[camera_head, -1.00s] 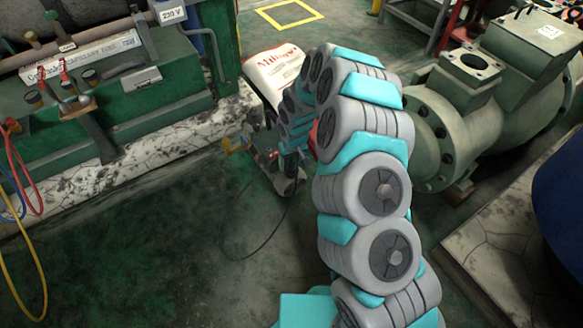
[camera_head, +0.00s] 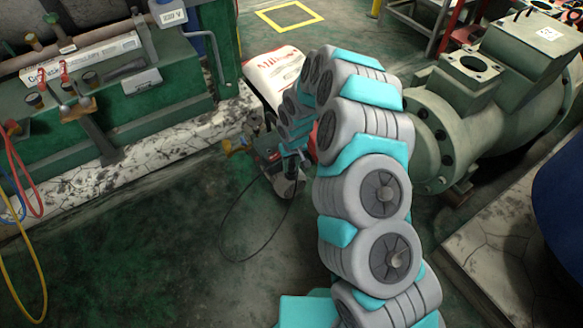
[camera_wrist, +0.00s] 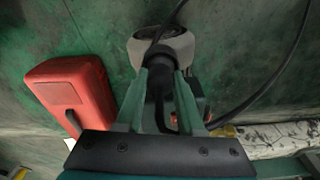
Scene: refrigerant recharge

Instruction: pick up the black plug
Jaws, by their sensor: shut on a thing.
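The black plug (camera_wrist: 159,66) sits between the teal fingers of my gripper (camera_wrist: 162,88) in the wrist view, and the fingers are shut on it. A black cable (camera_wrist: 250,95) curves around it on the right, and another stretch runs up from the plug. In the head view my gripper (camera_head: 291,160) is low over the floor beyond my arm, small and partly hidden by it. The cable (camera_head: 221,232) makes a loop on the floor to its left. I cannot make out the plug clearly in the head view.
A pale rounded object (camera_wrist: 178,46) lies just beyond the plug. A red case (camera_wrist: 73,92) is at left in the wrist view. A white sack (camera_head: 272,75), a green machine (camera_head: 110,100) and a large grey-green compressor (camera_head: 470,110) stand around.

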